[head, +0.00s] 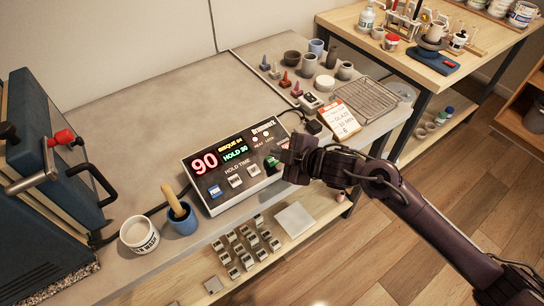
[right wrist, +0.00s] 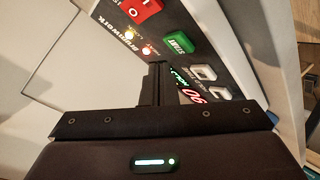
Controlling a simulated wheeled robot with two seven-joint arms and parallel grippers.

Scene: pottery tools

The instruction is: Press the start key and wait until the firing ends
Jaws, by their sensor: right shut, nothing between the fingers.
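The kiln controller (head: 222,192) is a grey box with a dark sloped panel on the workbench. The green START key (right wrist: 179,43) is at the panel's right side, partly hidden by my gripper in the head view. My right gripper (head: 288,156) is shut and empty, its tips close to the START key; I cannot tell if they touch. In the right wrist view the shut fingers (right wrist: 157,85) point at the panel beside the key. My left gripper is not in view.
The blue kiln (head: 30,190) with a red-knobbed handle stands at the left.

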